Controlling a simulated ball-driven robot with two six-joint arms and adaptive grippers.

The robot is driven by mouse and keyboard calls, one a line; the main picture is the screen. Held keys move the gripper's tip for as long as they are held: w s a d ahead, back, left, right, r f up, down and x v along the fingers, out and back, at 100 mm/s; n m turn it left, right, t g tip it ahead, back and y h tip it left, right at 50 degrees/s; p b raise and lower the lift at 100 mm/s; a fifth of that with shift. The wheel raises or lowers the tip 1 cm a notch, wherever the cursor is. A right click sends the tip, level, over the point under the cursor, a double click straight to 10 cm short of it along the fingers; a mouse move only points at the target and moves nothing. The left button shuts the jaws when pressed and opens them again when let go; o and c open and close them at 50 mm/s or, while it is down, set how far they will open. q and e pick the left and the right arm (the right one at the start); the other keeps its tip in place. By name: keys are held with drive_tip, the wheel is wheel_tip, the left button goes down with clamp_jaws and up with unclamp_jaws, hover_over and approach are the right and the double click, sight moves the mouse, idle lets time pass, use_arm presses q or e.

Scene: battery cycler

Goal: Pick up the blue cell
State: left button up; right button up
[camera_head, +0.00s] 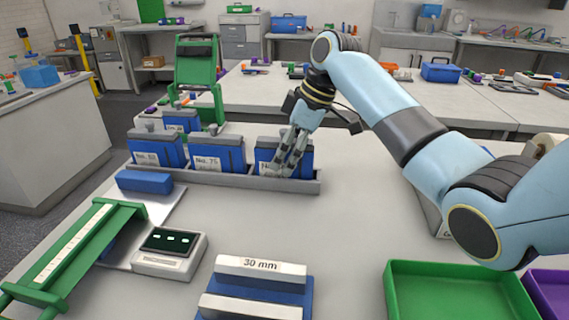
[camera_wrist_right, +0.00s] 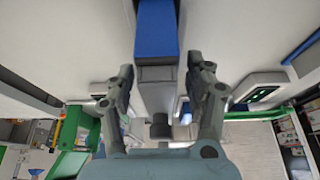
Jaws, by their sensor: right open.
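Three blue cells with grey tops and white number labels stand in a row in a long grey rack (camera_head: 245,181): the left cell (camera_head: 157,148), the middle cell No. 75 (camera_head: 217,150) and the right cell (camera_head: 303,163). My right gripper (camera_head: 284,166) is at the right cell and hides part of its label. In the right wrist view, a blue cell (camera_wrist_right: 157,30) with a grey top lies between the spread fingers of my right gripper (camera_wrist_right: 161,82). The gripper is open; I cannot tell whether a finger touches the cell. My left gripper is out of view.
Another blue cell (camera_head: 182,120) stands behind the rack. A blue block (camera_head: 145,181), a small display device (camera_head: 170,252), a green frame (camera_head: 75,255) and a 30 mm block (camera_head: 260,268) are nearer. A green tray (camera_head: 455,292) is front right.

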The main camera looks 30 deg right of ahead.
drive_tip(key=shift+w+a+f, duration=0.15)
drive_tip(key=shift+f, duration=0.4)
clamp_jaws()
drive_tip(key=shift+r, duration=0.1)
